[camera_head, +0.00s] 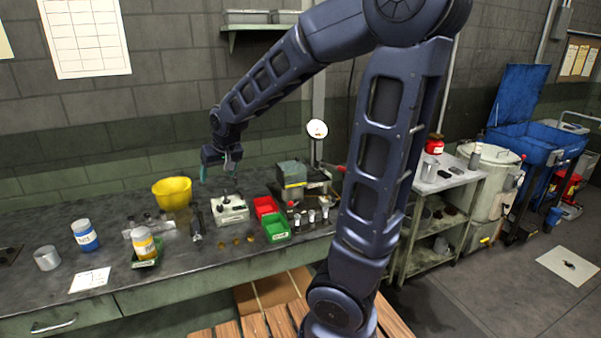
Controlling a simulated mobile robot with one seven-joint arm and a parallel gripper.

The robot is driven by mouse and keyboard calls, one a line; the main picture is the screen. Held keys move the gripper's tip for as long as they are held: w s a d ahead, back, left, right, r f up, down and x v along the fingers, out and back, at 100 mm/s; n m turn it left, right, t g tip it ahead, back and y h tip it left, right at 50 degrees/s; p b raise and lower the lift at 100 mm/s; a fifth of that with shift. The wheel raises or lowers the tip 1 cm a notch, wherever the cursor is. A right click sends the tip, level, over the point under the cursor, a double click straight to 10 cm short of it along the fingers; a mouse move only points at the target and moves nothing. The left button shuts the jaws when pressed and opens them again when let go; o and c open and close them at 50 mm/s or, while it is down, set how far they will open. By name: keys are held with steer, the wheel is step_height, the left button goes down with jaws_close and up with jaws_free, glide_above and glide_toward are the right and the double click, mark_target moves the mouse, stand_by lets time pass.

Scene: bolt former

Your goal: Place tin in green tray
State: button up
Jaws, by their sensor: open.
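A grey metal tin (47,258) stands upright at the left end of the dark workbench, beside a blue-and-white jar (85,235). A green tray (276,229) sits near the bench's front edge, right of the middle, next to a red tray (265,206). Another low green tray (148,262) is under or beside a yellow-and-white jar (143,243). My gripper (217,175) is open and appears empty.
Several small brass parts lie left of the green tray. A bench machine (293,180) stands right of the trays. A paper sheet (91,280) lies at the front left. The bench between tin and paper is clear.

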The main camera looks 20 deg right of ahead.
steer(key=s+d+r+m+h, duration=0.1)
steer(key=s+d+r, duration=0.2)
steer(key=s+d, duration=0.6)
steer(key=s+d+r+m+h, duration=0.1)
steer(key=s+d+r, duration=0.1)
steer(key=s+d, duration=0.7)
steer(key=shift+s+d+r+m, duration=0.35)
steer(key=shift+s+r+m, duration=0.05)
steer(key=shift+s, duration=0.8)
